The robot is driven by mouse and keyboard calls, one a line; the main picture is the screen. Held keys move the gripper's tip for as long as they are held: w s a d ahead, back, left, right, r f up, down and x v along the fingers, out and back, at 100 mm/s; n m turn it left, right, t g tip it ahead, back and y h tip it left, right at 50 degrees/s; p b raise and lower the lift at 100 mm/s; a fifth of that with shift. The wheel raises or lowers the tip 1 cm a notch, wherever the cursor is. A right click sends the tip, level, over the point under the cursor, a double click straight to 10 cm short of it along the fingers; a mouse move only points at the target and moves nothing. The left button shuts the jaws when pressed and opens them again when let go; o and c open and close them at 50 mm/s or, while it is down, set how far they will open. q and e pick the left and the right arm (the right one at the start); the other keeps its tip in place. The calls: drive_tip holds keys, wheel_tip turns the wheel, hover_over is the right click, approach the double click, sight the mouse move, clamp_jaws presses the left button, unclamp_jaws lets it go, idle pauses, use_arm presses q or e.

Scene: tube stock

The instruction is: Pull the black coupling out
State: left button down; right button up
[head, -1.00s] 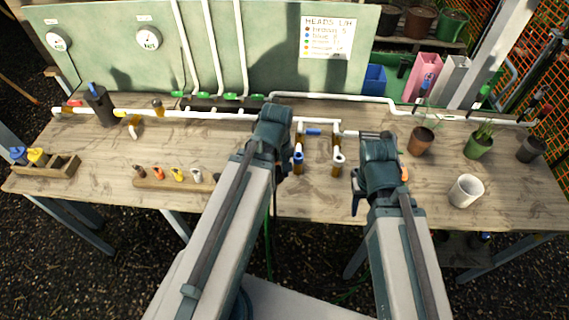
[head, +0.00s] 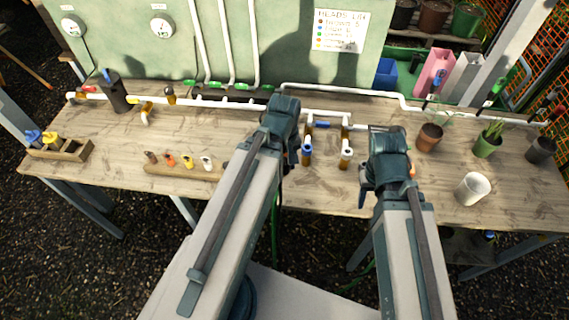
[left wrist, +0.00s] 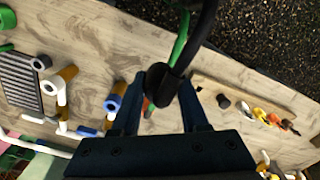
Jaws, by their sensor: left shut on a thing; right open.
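The black coupling (left wrist: 157,77) is a short dark piece in the left wrist view, between the two fingers of my left gripper (left wrist: 162,92). My left gripper is shut on it. A green hose (left wrist: 180,42) and a black hose (left wrist: 206,28) run up from beside the coupling; how they join it is not clear. In the head view my left gripper (head: 285,160) is over the table's front edge and its own arm hides most of the coupling. The green hose (head: 274,237) hangs below that edge. My right gripper (head: 373,180) is open and empty above the table.
White pipes with blue and brown fittings (head: 307,154) stand just right of my left gripper. A wooden rack (head: 180,173) with coloured heads lies to the left. A white cup (head: 473,189) and a terracotta pot (head: 430,137) are right of my right gripper.

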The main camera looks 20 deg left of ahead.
sight(284, 157)
use_arm(q)
drive_tip(key=shift+r+p, duration=1.7)
drive_tip(key=shift+r, duration=0.2)
